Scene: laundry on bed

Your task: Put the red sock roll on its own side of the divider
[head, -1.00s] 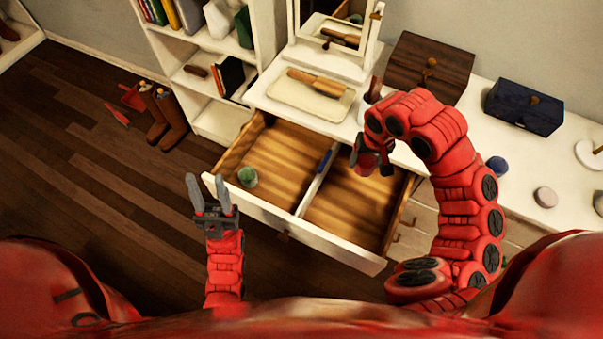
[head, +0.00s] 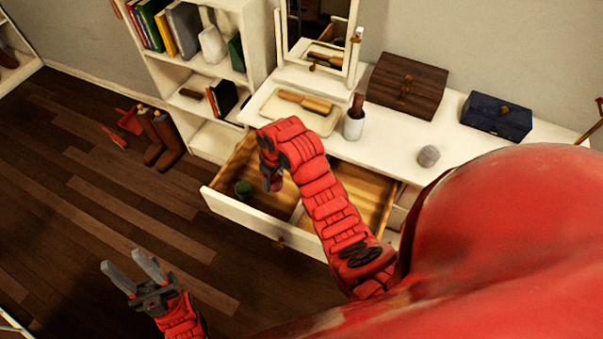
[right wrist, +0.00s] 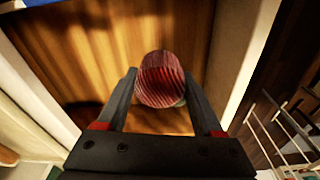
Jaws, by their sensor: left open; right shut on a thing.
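The red sock roll (right wrist: 162,80) is striped and sits between the fingers of my right gripper (right wrist: 160,98), which is shut on it. In the head view the red sock roll (head: 277,184) shows small under my right gripper (head: 270,172), held over the open drawer (head: 243,216). It appears left of the white divider (head: 297,213), which my arm partly hides. A green sock roll (head: 242,188) lies in the left compartment. My left gripper (head: 135,272) is open and empty over the floor, away from the drawer.
The dresser top holds a tray with a brush (head: 304,101), a white cup (head: 354,124), a brown box (head: 406,86), a dark blue box (head: 496,116) and a grey round object (head: 428,156). A bookshelf (head: 213,138) stands left. Boots (head: 160,137) stand on the floor.

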